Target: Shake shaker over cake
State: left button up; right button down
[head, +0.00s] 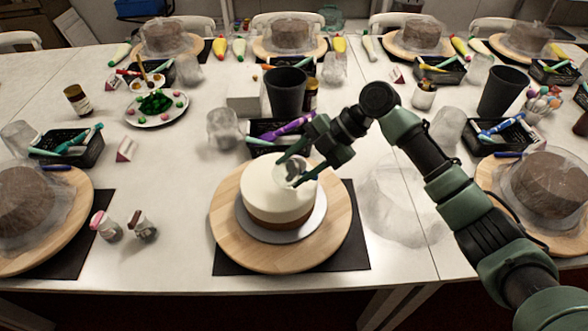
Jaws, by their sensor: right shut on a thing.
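The cake (262,203), white on top with a brown lower edge, sits on a silver board on a round wooden turntable (231,244). My right gripper (296,170) is over the far right part of the cake, pointing down and left. It is shut on a small clear shaker (292,177), which is partly hidden between the fingers and looks tilted. I cannot tell whether the shaker touches the cake. My left gripper is not in view.
Covered brown cakes on turntables stand at the left (28,205) and right (548,188). Behind the cake are a black tray (262,146), a dark cup (286,92) and a clear cup (222,128). A clear dome (398,212) lies right of the turntable.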

jog(key=shift+w+r+g, duration=0.15)
jog(key=shift+g, duration=0.15)
jog(key=shift+s+a+r, duration=0.15)
jog(key=shift+s+r, duration=0.15)
jog(key=shift+s, duration=0.1)
jog(key=shift+w+f+b, duration=0.3)
jog(key=shift+f+b, duration=0.05)
jog(key=shift+b, duration=0.25)
jog(key=shift+w+d+r+m+g+y, duration=0.15)
jog(key=shift+d+r+m+g+y, duration=0.05)
jog(key=shift+m+g+y, duration=0.2)
